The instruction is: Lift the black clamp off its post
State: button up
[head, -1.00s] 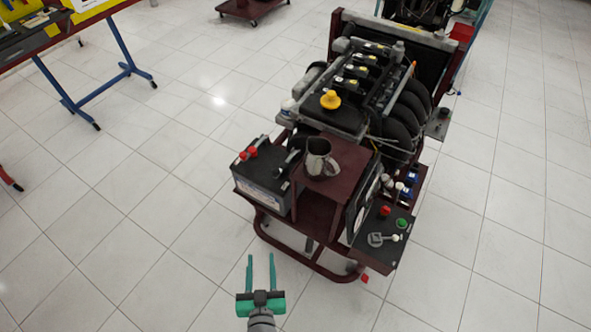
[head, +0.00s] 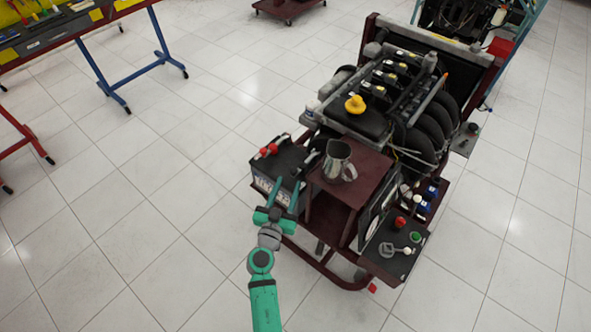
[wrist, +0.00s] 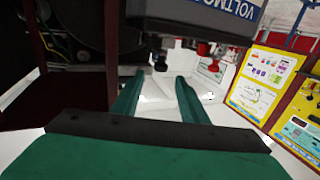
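The black clamp (head: 309,161) appears as a small dark shape on the right part of the battery (head: 262,184) top. The battery is dark with a pale label and stands at the left of the dark red stand. A red clamp (head: 268,151) is on its left part. My gripper (head: 287,183) is open and empty, its green fingers in front of the battery's near side, apart from the black clamp. In the wrist view the gripper (wrist: 158,82) shows its fingers spread with nothing between them. The clamp's seat on its post is too small to make out.
A metal jug (head: 338,160) stands on the stand's shelf, just right of the black clamp. The engine (head: 400,95) with a yellow cap is behind. A side shelf (head: 385,262) with red and green knobs is at the right.

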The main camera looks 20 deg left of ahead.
aim_at(293, 170)
jog(key=w, duration=0.7)
jog(key=shift+w+a, duration=0.2)
jog(key=shift+w, duration=0.05)
grip_shut()
jog(key=shift+a, duration=0.15)
